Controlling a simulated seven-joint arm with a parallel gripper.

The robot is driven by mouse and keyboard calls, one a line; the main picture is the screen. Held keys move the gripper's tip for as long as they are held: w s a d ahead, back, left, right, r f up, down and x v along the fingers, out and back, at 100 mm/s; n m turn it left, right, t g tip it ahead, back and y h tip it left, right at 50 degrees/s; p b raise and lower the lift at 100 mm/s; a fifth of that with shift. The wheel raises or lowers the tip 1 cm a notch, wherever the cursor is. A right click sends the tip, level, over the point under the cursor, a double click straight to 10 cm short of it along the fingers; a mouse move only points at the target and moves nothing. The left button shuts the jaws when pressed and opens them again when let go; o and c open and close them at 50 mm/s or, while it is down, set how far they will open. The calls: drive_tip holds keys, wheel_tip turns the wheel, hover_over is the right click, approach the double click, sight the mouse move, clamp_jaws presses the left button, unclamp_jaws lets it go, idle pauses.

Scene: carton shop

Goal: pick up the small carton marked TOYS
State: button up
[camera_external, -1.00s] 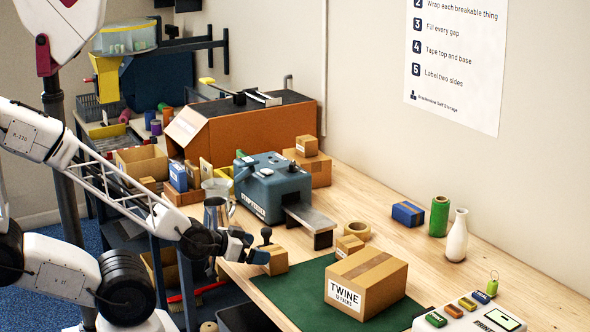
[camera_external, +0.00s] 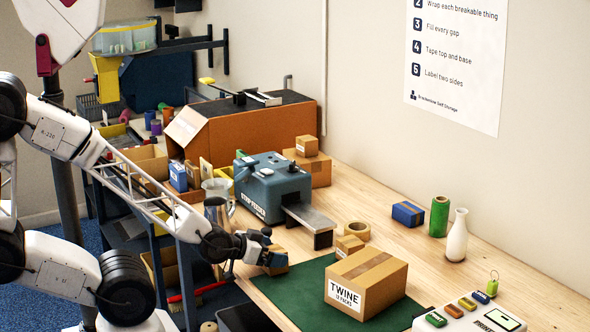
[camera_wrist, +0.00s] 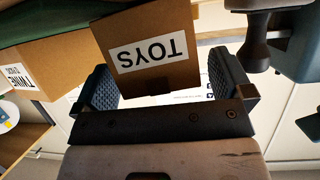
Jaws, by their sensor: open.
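The small carton marked TOYS (camera_wrist: 150,48) is brown, with a white label that appears upside down in the wrist view. In the external view it (camera_external: 279,268) sits at the left edge of the green mat, partly hidden behind my gripper. My gripper (camera_wrist: 164,83) is open. Its two dark ridged fingers are on either side of the carton's near end, with a visible gap on each side. In the external view my gripper (camera_external: 270,250) is right at the carton.
A blue-grey machine (camera_external: 272,187) stands behind my gripper. A dark knobbed handle (camera_wrist: 262,45) is close to the right finger in the wrist view.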

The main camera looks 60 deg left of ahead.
drive_tip(key=c, duration=1)
drive_tip(key=shift+c, duration=0.2)
drive_tip(key=shift+r, duration=5)
